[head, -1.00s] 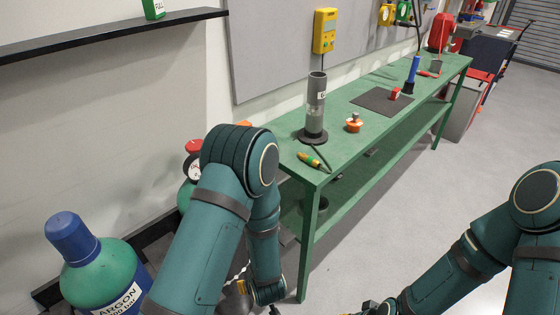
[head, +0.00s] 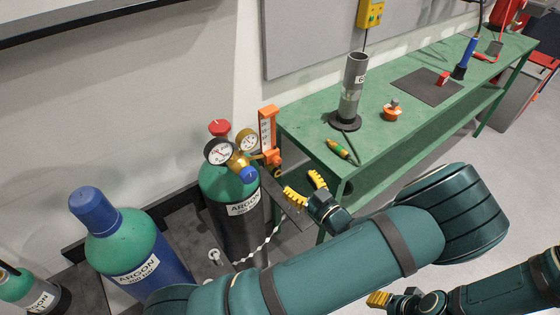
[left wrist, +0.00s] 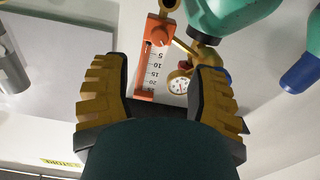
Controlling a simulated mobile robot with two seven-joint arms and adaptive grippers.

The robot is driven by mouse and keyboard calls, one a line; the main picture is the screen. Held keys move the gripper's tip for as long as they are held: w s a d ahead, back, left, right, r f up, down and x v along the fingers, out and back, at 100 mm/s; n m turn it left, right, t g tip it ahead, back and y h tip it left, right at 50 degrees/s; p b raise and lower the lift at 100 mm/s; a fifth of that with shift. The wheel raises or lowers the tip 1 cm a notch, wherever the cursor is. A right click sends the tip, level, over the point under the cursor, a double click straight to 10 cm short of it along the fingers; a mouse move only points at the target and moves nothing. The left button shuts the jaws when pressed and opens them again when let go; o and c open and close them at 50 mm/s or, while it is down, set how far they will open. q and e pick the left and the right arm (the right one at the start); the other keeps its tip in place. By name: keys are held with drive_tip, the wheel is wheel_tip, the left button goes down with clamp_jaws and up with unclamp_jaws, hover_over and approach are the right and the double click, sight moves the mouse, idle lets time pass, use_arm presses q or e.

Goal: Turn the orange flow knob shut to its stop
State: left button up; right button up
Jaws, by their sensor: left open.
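The orange flowmeter (head: 266,130) stands upright on the regulator of the green-topped argon cylinder (head: 236,200). The orange flow knob (head: 271,158) shows at its lower end. My left gripper (head: 306,188) is open and empty, to the right of and a little below the knob, apart from it. In the left wrist view the scaled flowmeter (left wrist: 148,80) appears upside down, between and beyond the open fingers of my left gripper (left wrist: 155,68).
Two gauges (head: 220,151), a red cap (head: 219,127) and a blue knob (head: 249,174) crowd the regulator. A blue-capped argon cylinder (head: 140,260) stands to the left. The green bench (head: 300,125) is close behind my left gripper, carrying a grey tube (head: 353,85) and an orange-based part (head: 392,112).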

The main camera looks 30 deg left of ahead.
sight(278, 163)
use_arm(q)
drive_tip(key=x, duration=1)
drive_tip(key=shift+w+b, duration=0.1)
drive_tip(key=shift+b, duration=0.2)
clamp_jaws()
